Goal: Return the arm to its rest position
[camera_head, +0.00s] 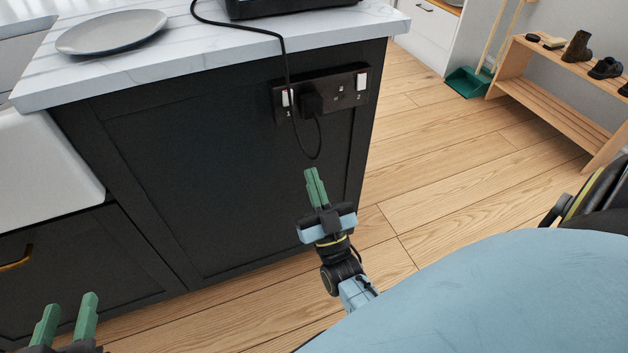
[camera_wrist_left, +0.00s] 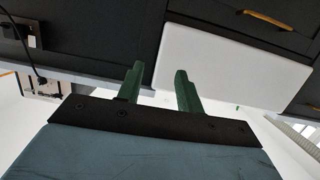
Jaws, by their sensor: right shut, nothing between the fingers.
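My right gripper (camera_head: 315,187) is in the middle of the head view, in front of the dark cabinet side and below the wall socket. Its green fingers are together with nothing between them. My left gripper (camera_head: 66,318) is at the lower left of the head view, with its green fingers apart and empty. Its fingers also show spread in the left wrist view (camera_wrist_left: 158,90), with the white sink and dark cabinet behind them. Most of my left arm is out of the head view.
A black double socket (camera_head: 347,92) on the dark cabinet (camera_head: 220,170) holds a plug with a hanging cable. A grey plate (camera_head: 112,31) lies on the marble counter (camera_head: 190,50). A white sink (camera_head: 45,165) is at left. A shoe rack (camera_head: 555,100) stands at right beyond open wooden floor.

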